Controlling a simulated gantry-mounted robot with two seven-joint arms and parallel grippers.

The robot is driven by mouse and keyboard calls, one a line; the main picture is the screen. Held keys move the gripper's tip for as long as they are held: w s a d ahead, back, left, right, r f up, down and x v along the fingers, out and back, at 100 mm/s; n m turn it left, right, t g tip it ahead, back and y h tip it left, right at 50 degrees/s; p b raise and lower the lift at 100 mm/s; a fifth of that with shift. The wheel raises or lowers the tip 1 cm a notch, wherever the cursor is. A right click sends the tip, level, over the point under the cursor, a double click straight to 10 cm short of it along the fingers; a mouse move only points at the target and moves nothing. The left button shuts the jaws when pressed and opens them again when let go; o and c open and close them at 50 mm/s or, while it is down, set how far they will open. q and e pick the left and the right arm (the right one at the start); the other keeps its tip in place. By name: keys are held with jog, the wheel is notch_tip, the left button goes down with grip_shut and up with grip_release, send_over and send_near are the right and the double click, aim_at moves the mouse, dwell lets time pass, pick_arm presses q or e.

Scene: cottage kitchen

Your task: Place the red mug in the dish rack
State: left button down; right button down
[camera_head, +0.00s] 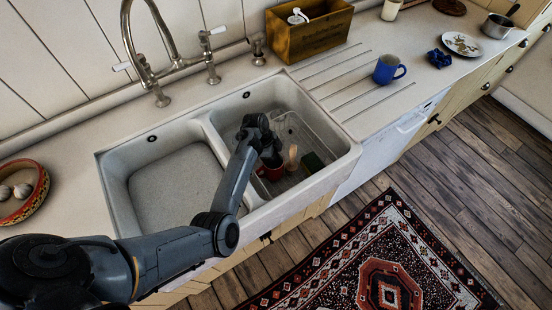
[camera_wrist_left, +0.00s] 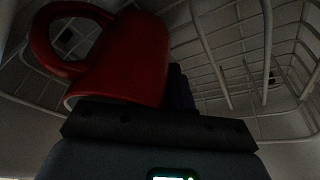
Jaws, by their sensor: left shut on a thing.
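The red mug (camera_head: 272,173) is low in the right sink basin, mostly hidden by my left arm in the head view. My left gripper (camera_head: 268,157) is shut on it. In the left wrist view the mug (camera_wrist_left: 125,60) is large and close above the dark gripper finger (camera_wrist_left: 155,128), with its handle to the left. The white wire dish rack (camera_head: 310,130) stands in the right basin. Its wires (camera_wrist_left: 230,65) show behind and right of the mug in the wrist view. I cannot tell whether the mug touches the rack. My right gripper is out of view.
The left basin (camera_head: 175,185) is empty. A blue mug (camera_head: 388,69) stands on the draining counter at right. The faucet (camera_head: 145,70) rises behind the sink.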

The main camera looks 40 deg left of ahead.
pick_arm(q)
jog(key=c, duration=1.5)
grip_release()
jog(key=shift+f, duration=0.1)
jog(key=o, duration=0.4)
jog(key=shift+o, duration=0.2)
jog(key=p+v, duration=0.2)
jog(key=v, duration=1)
jog(key=shift+a, duration=0.1)
